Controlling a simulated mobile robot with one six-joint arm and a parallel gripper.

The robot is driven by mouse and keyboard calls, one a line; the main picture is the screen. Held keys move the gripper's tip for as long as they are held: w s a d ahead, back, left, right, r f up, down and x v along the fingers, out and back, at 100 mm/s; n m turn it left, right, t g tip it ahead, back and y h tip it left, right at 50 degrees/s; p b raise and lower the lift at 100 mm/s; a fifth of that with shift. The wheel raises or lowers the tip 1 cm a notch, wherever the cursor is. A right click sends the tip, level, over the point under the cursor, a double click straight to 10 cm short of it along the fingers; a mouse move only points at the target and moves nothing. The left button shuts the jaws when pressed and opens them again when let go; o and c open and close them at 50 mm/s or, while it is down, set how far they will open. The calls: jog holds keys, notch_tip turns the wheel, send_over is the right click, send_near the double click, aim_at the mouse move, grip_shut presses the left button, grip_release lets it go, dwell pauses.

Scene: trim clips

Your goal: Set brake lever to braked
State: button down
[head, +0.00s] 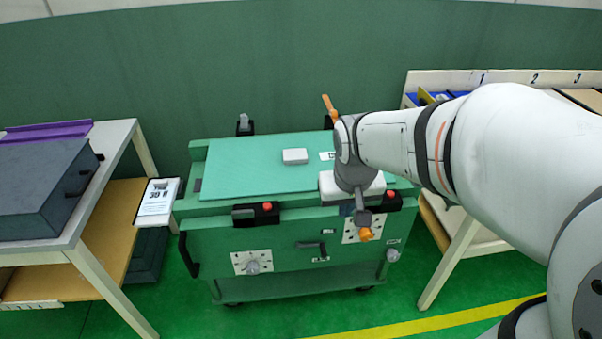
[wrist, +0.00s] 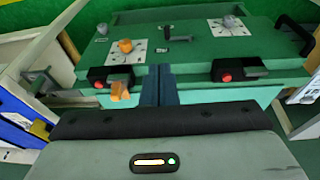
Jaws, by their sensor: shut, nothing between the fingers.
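A small dark lever handle (head: 310,245) lies roughly level on the front panel of the green cart (head: 290,289), between two dials, with small labels above and below its right end. I take it for the brake lever; the labels are too small to read. The lever also shows upside down in the wrist view (wrist: 172,41). My gripper (head: 362,215) is shut and empty, above and to the right of the lever and apart from it. Its fingers (wrist: 160,88) show side by side in the wrist view.
A grey-knobbed dial (head: 252,265) and an orange-knobbed dial (wrist: 125,47) flank the lever. Red-buttoned clips (head: 256,213) line the cart's top edge. A table with a dark box (head: 45,190) stands left. A shelf with numbered bins (head: 480,77) stands right, partly behind my arm.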

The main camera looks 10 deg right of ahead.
jog(key=b, duration=1)
send_over(323, 249)
jog(key=s+a, duration=0.2)
jog(key=s, duration=0.2)
notch_tip(323, 249, down, 16)
jog(key=shift+w+d, duration=0.15)
jog(key=shift+w, duration=0.05)
jog(key=shift+f, duration=0.1)
jog(key=b+x, duration=0.1)
jog(key=x, duration=0.3)
jog(key=b+x, duration=0.1)
jog(key=x, duration=0.3)
jog(key=b+x, duration=0.2)
jog(key=x, duration=0.2)
jog(key=shift+s+d+f, duration=0.15)
jog(key=shift+d+f, duration=0.1)
jog(key=shift+d, duration=0.05)
jog(key=shift+d+f, duration=0.1)
jog(key=shift+f, duration=0.6)
